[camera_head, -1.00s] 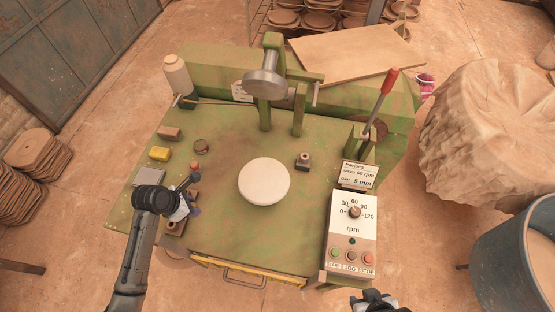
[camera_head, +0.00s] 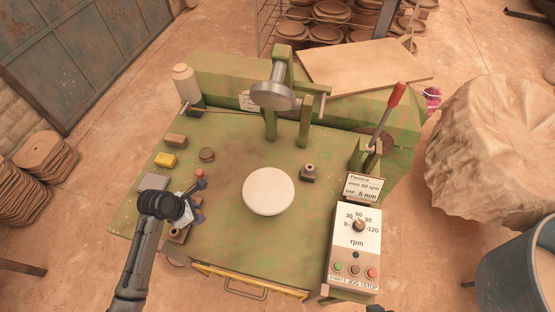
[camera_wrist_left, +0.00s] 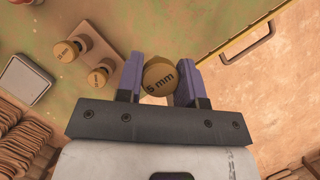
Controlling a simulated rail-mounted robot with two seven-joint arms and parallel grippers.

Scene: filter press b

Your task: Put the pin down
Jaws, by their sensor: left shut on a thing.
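My left gripper (camera_wrist_left: 160,80) is shut on a pin (camera_wrist_left: 158,76) with a round brass top marked in mm; the digit looks like 5 or 6. The pin sits between the two purple fingers, and its lower end is hidden. A brown rack (camera_wrist_left: 88,28) with two other brass-topped pins (camera_wrist_left: 68,50) (camera_wrist_left: 98,78) lies to the upper left of the held pin in the wrist view. In the head view my left gripper (camera_head: 192,212) is over the left front of the green table, its fingers partly hidden by the wrist. My right gripper's fingers are out of view.
The green table (camera_head: 235,215) is clear between the gripper and the white disc (camera_head: 269,191). A yellow block (camera_head: 165,160), a brown block (camera_head: 176,140) and a grey plate (camera_head: 154,184) lie behind the gripper. The rpm control box (camera_head: 355,250) stands at the right.

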